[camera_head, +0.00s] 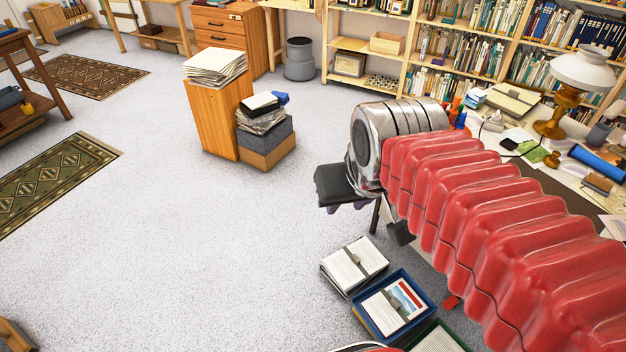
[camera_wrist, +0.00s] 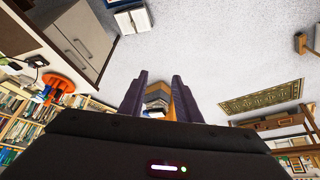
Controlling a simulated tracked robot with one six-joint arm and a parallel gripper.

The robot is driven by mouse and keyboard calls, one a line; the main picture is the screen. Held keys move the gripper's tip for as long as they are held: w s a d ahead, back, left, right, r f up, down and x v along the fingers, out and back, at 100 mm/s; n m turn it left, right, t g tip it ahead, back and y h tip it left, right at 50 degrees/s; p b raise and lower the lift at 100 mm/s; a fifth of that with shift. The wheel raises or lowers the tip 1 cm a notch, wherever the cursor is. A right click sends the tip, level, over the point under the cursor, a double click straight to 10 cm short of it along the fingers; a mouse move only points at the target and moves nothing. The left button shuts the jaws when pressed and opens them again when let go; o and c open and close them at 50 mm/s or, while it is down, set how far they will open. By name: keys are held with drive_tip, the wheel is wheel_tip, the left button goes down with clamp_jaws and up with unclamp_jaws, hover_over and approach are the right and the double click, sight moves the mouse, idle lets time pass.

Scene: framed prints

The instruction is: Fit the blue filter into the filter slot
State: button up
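I cannot make out a thing that is clearly the blue filter, nor a filter slot, in either view. A small blue item (camera_head: 281,98) lies on top of a stack of papers and boxes on the floor. A blue roll (camera_head: 597,162) lies on the desk at the right. My gripper (camera_wrist: 159,76) has its two dark fingers apart with nothing held between them. Beyond the fingers, a distant stack (camera_wrist: 157,95) shows through the gap. In the head view my red arm hides part of the desk and floor.
A wooden pedestal (camera_head: 212,118) with papers on top stands beside the grey box (camera_head: 268,139). Paper trays (camera_head: 354,266) sit on the floor below my arm. Bookshelves (camera_head: 465,52) line the back, with a lamp (camera_head: 553,125) on the desk. The carpet at centre left is clear.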

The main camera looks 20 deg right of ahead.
drive_tip(key=shift+n+y, duration=0.3)
drive_tip(key=shift+n, duration=0.3)
drive_tip(key=s+a, duration=0.1)
drive_tip(key=s+a+f, duration=0.2)
drive_tip(key=s, duration=0.1)
drive_tip(key=shift+f, duration=0.25)
drive_tip(key=shift+o, duration=0.6)
drive_tip(key=shift+s, duration=0.15)
